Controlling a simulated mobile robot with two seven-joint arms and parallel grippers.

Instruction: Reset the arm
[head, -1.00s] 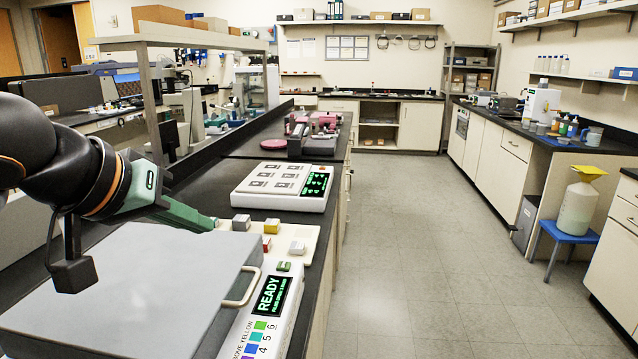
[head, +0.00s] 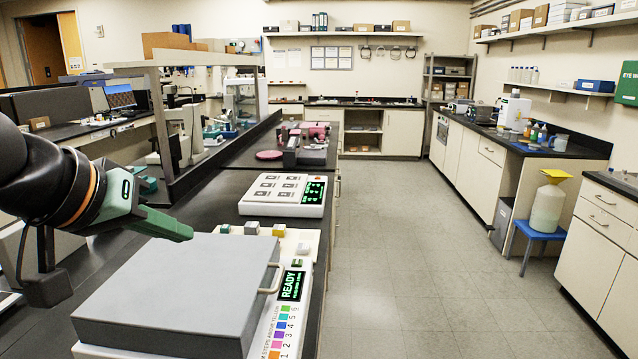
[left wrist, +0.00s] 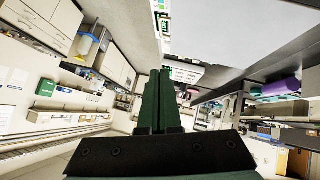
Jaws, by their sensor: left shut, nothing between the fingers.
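My left gripper (head: 188,232) comes in from the left in the head view. Its green fingers are closed with nothing between them, held above the bench behind the grey lid's left part and apart from it. The closed fingers also show in the left wrist view (left wrist: 154,75). The grey lid (head: 190,285) lies shut on a white instrument (head: 268,335) with a wire handle (head: 271,279) at its right. My right gripper is not in view.
Small green, grey, yellow and white blocks (head: 278,230) sit on a cream plate behind the lid. A white panel with a green display (head: 284,195) stands farther back. Pink equipment (head: 308,140) is beyond it. The floor (head: 400,270) to the right is clear.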

